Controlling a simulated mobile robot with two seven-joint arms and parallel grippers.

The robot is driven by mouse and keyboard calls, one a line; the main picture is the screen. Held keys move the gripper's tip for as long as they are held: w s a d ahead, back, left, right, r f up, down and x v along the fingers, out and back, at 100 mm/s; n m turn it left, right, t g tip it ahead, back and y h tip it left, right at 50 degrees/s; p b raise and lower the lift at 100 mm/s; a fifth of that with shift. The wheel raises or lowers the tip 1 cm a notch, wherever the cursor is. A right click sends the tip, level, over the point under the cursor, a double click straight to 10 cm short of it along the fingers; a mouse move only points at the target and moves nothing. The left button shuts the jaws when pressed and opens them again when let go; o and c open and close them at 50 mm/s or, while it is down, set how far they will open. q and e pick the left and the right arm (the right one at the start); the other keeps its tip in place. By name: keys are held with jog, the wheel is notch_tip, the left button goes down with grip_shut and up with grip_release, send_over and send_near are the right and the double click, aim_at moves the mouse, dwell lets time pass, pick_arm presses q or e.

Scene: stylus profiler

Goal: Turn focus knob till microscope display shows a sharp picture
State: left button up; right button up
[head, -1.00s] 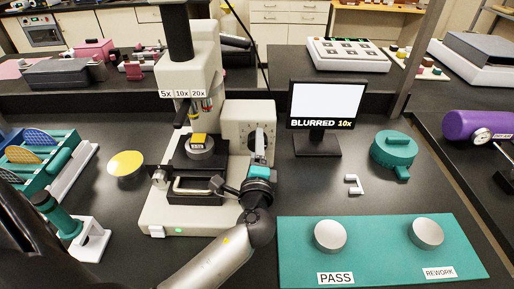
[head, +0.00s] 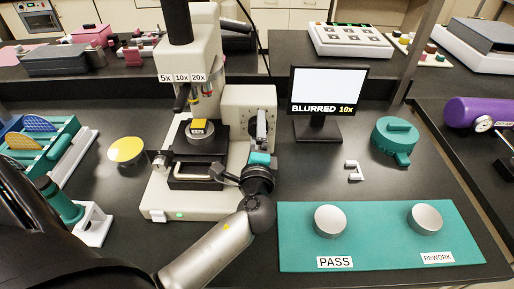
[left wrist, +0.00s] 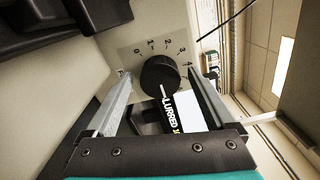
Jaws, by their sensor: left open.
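The microscope (head: 235,100) stands left of centre, with a sample on its stage. The black focus knob (left wrist: 160,74) sits on a numbered dial face on the microscope's side; its white pointer line points down toward the gripper. My left gripper (head: 261,140) is beside that side housing. In the left wrist view its two open fingers (left wrist: 155,95) stand on either side of the knob, with visible gaps. The display (head: 329,92) has a blank white picture area and reads "BLURRED 10x". My right gripper is not in view.
A teal mat (head: 375,245) with silver discs marked PASS and REWORK lies at front right. A teal round part (head: 396,137) and a small white bracket (head: 353,170) lie behind it. A teal rack (head: 45,150) and yellow disc (head: 126,150) are left.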

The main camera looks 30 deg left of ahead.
pick_arm(q)
jog(key=b+v, duration=0.1)
jog(key=v, duration=1.4)
jog(key=shift+a, duration=0.1)
